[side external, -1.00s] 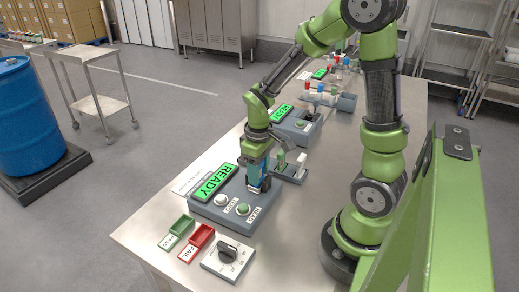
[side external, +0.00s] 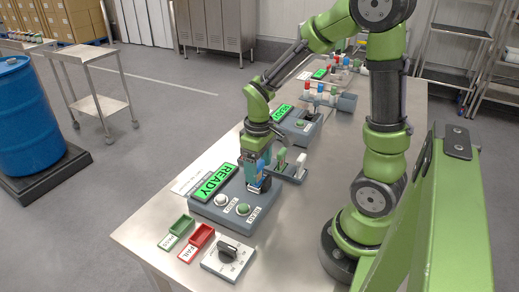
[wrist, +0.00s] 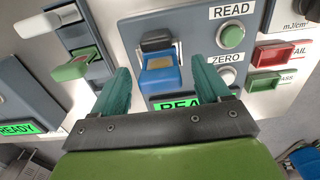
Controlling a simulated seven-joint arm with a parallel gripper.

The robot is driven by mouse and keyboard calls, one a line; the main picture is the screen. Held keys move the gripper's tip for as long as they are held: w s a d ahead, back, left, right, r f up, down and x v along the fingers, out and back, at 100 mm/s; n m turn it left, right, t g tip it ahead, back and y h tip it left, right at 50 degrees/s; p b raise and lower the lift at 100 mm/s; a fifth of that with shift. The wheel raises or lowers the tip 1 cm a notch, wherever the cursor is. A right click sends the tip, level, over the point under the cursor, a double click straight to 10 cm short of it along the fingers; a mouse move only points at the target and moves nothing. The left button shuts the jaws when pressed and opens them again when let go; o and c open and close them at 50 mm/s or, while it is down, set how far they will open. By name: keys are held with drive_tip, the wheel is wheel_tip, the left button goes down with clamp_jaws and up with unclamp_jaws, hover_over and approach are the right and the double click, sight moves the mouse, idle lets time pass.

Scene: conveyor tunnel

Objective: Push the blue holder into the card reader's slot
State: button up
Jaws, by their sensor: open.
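The blue holder (wrist: 160,78) stands at the dark slot (wrist: 157,42) of the near card reader (wrist: 195,45) in the wrist view, its front end at the slot. How deep it sits is unclear. In the side view the holder (side external: 264,169) is partly hidden by my gripper. My gripper (wrist: 160,66) is open, with one teal finger on each side of the holder and visible gaps between. In the side view my gripper (side external: 258,164) is above the slot end of the reader (side external: 230,206), whose green screen reads READY.
A rack (side external: 288,172) with green and white holders stands close behind my gripper. Green (side external: 181,226) and red (side external: 201,237) trays and a grey dial box (side external: 228,258) lie in front. A second reader (side external: 298,125) stands farther back.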

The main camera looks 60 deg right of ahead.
sight(259, 163)
wheel_tip(259, 163, up, 15)
drive_tip(key=shift+f, duration=0.15)
